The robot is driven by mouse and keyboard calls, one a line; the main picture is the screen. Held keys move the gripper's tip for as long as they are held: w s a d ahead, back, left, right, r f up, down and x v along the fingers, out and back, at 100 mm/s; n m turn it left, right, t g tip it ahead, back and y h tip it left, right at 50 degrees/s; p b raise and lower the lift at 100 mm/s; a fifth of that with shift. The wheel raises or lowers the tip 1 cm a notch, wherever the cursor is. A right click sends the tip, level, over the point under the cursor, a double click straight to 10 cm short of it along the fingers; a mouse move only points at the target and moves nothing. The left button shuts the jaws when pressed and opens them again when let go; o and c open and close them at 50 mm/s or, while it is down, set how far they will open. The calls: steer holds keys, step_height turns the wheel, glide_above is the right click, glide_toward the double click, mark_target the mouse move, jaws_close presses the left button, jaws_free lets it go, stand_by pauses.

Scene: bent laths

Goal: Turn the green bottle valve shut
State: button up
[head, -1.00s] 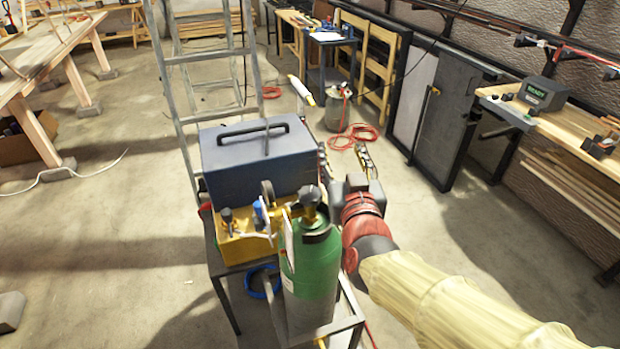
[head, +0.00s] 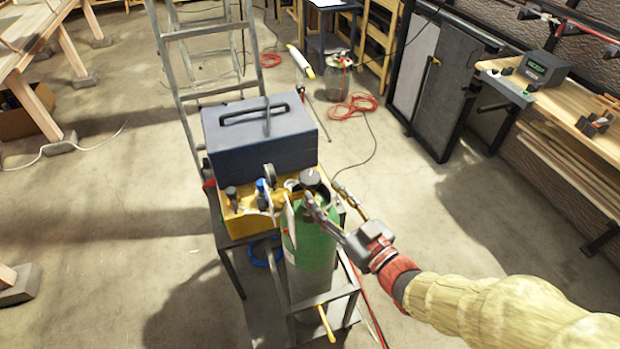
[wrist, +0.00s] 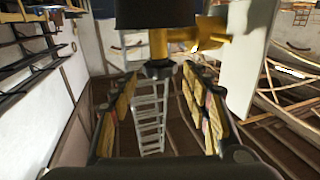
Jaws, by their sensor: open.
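The green bottle (head: 310,250) stands upright in a metal frame in the head view. Its dark round valve knob (head: 311,178) is on top. In the wrist view the black knob (wrist: 157,12) is at the top edge, cut off by the frame, with a brass stem (wrist: 158,45) below it and a brass side outlet (wrist: 205,32) to the right. My gripper (head: 323,194) comes from the lower right in the head view, fingers pointing at the bottle's top. In the wrist view my gripper (wrist: 162,76) is open, its yellow-padded fingers apart, with nothing between the pads.
A blue-grey toolbox (head: 260,137) stands right behind the bottle, beside a yellow box (head: 248,222) with small fittings. A white tag (wrist: 247,60) hangs right of the valve in the wrist view. A ladder (head: 205,60) stands behind.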

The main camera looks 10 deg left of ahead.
mark_target(316, 187)
steer(key=b+x, duration=0.1)
steer(key=x, duration=0.6)
steer(key=shift+c, duration=0.7)
steer(key=c, duration=0.7)
steer(key=shift+c, duration=0.2)
